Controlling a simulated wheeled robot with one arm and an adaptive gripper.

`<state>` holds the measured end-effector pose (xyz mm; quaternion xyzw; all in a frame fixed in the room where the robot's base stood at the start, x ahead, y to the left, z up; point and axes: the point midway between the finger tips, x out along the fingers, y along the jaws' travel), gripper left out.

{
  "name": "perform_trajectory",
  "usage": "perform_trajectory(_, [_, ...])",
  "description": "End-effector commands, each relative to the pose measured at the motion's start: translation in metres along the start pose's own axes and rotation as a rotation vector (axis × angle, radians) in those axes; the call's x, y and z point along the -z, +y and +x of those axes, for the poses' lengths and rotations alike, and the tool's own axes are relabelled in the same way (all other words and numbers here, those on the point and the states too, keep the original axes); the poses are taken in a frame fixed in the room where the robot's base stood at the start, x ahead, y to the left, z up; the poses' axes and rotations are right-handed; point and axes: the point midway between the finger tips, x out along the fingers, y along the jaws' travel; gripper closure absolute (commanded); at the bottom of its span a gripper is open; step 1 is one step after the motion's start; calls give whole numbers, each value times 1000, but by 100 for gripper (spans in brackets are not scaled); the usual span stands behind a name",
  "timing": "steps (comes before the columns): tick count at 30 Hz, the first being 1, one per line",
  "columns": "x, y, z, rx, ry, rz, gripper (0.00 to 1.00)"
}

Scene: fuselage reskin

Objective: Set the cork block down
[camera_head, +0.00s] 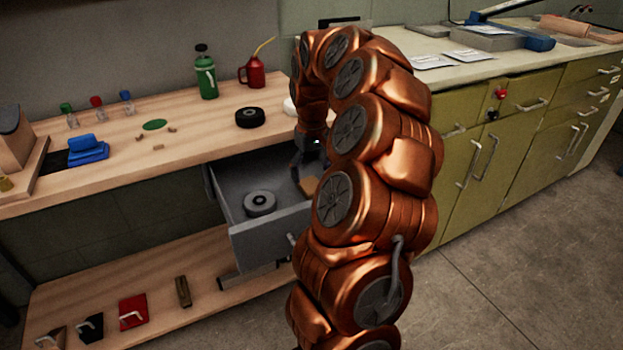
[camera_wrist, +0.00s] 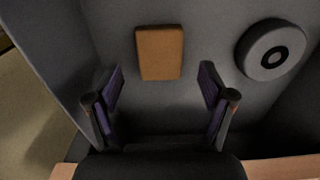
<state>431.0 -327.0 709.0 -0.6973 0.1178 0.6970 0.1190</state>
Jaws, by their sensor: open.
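The cork block (camera_wrist: 160,53) is a flat tan rectangle lying on the floor of the open grey drawer in the wrist view. In the head view the cork block (camera_head: 309,186) shows partly behind my arm. My gripper (camera_wrist: 160,100) is open and empty, its two purple-padded fingers spread wide. The block appears beyond the fingertips, between their lines and apart from both. In the head view my gripper (camera_head: 304,168) reaches down into the drawer (camera_head: 270,231), mostly hidden by the arm.
A grey tape roll (camera_wrist: 270,50) lies in the drawer beside the block. The drawer walls stand close around my gripper. On the wooden bench (camera_head: 195,152) above are a black roll (camera_head: 250,117), a green bottle (camera_head: 206,75) and a red oil can (camera_head: 254,72).

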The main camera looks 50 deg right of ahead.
Motion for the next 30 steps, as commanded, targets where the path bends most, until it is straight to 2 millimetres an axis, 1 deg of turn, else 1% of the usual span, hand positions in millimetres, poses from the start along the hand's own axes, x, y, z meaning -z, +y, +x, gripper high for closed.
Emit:
perform_trajectory(1, [2, 1, -14, -3, 7, 1, 19])
perform_trajectory(6, [1, 0, -46, -1, 4, 1, 19])
perform_trajectory(9, [1, 1, -62, -2, 5, 0, 19])
perform_trajectory(12, [0, 0, -72, -2, 0, 0, 19])
perform_trajectory(18, [1, 0, -83, -1, 2, -1, 19])
perform_trajectory(30, [0, 0, -83, 0, 1, -1, 19])
